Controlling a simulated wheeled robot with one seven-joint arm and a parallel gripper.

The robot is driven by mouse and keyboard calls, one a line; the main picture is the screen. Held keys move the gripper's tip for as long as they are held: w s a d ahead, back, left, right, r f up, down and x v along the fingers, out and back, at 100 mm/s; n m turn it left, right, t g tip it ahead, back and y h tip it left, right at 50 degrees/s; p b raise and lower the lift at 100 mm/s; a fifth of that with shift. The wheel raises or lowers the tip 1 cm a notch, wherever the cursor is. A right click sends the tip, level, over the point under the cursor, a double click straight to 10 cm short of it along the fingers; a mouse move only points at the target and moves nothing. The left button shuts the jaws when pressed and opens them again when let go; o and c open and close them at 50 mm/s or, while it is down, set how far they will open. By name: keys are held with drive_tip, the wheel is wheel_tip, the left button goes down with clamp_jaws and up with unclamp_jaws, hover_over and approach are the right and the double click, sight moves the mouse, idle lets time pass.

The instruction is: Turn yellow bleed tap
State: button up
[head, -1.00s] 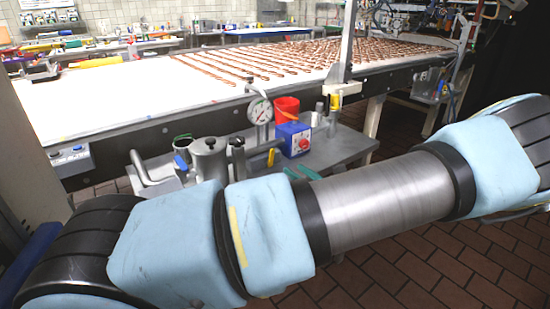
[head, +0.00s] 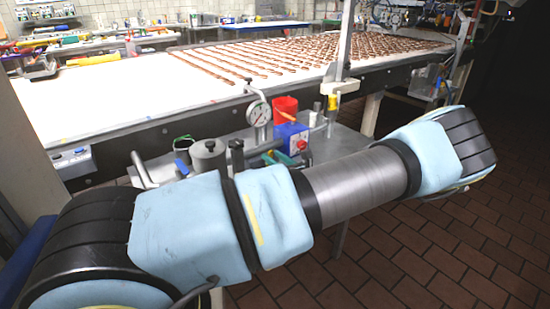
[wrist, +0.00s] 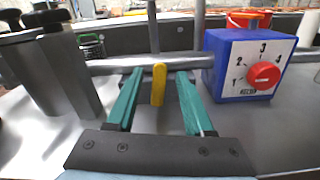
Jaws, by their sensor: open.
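The yellow bleed tap (wrist: 158,85) stands upright as a short handle in the wrist view, in front of a grey horizontal pipe. My gripper (wrist: 160,74) is open, with one teal finger on each side of the yellow handle. Gaps show between the handle and both fingers, and neither appears to touch it. In the head view the teal fingers (head: 279,158) are small, low beside the blue box, and the tap is hard to make out there.
A blue box (wrist: 225,60) with a red dial (wrist: 264,75) stands close to the right finger. In the head view, a pressure gauge (head: 258,113) and red bucket (head: 285,107) stand behind, near the long conveyor (head: 140,95).

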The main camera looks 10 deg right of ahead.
clamp_jaws()
drive_tip(key=shift+d+m, duration=0.1)
drive_tip(key=shift+m, duration=0.2)
idle(0.5)
drive_tip(key=m, duration=0.2)
drive_tip(key=shift+w+d+f+m, duration=0.2)
drive_tip(key=shift+w+d+m, duration=0.1)
drive_tip(key=shift+d, duration=0.1)
drive_tip(key=m, duration=0.3)
drive_tip(key=d+f+m, duration=0.1)
drive_tip(key=shift+w+m, duration=0.2)
drive_tip(key=shift+m, duration=0.1)
drive_tip(key=m, duration=0.1)
drive_tip(key=f+m, duration=0.1)
drive_tip(key=m, duration=0.1)
drive_tip(key=shift+w+d+m, duration=0.1)
drive_tip(key=shift+d+m, duration=0.2)
drive_tip(key=shift+d, duration=0.05)
drive_tip(key=shift+d+f+m+b, duration=0.1)
drive_tip(key=shift+f+m+b, duration=0.15)
drive_tip(key=shift+m, duration=0.55)
drive_tip(key=shift+f+m+b, duration=0.1)
drive_tip(key=shift+f+m, duration=0.15)
drive_tip(key=shift+m, duration=0.55)
